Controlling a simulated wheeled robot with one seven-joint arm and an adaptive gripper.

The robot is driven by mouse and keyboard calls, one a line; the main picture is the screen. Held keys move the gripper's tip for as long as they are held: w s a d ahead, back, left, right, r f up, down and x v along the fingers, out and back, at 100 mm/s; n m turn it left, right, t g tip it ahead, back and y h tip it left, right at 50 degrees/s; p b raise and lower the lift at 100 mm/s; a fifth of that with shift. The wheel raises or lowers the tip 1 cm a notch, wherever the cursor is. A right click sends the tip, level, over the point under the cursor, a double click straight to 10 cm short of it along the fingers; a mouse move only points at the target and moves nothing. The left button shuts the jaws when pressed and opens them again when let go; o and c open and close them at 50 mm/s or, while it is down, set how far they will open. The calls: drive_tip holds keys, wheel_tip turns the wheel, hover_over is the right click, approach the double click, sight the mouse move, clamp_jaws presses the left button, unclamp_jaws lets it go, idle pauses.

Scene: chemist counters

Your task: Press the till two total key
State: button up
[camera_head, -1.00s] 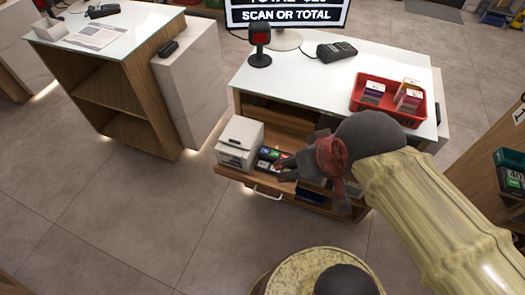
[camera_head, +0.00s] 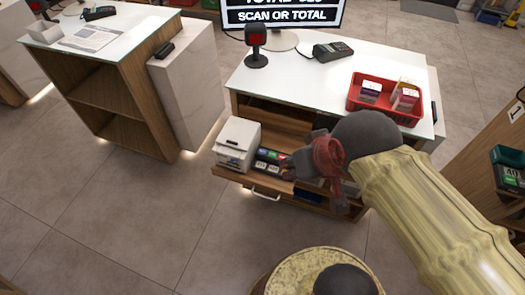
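The till's small key block (camera_head: 268,160) sits on the pulled-out wooden shelf, just right of a white box-shaped printer (camera_head: 238,143). Its keys show dark, green and pale labels, too small to read, so I cannot tell which is the total key. My gripper (camera_head: 289,168) is just right of the key block, low near the shelf, and partly covers that side. I cannot tell whether it touches a key. Its fingers are small and dark, and whether they are open is unclear. The till screen (camera_head: 282,13) reads "SCAN OR TOTAL" under a cut-off total line.
On the white counter top (camera_head: 290,82) stand a scanner (camera_head: 256,45), a card terminal (camera_head: 333,51) and a red basket (camera_head: 385,112) holding small boxes. The shelf has a front handle (camera_head: 265,194). Floor to the left is clear.

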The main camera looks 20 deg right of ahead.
clamp_jaws()
idle(1.5)
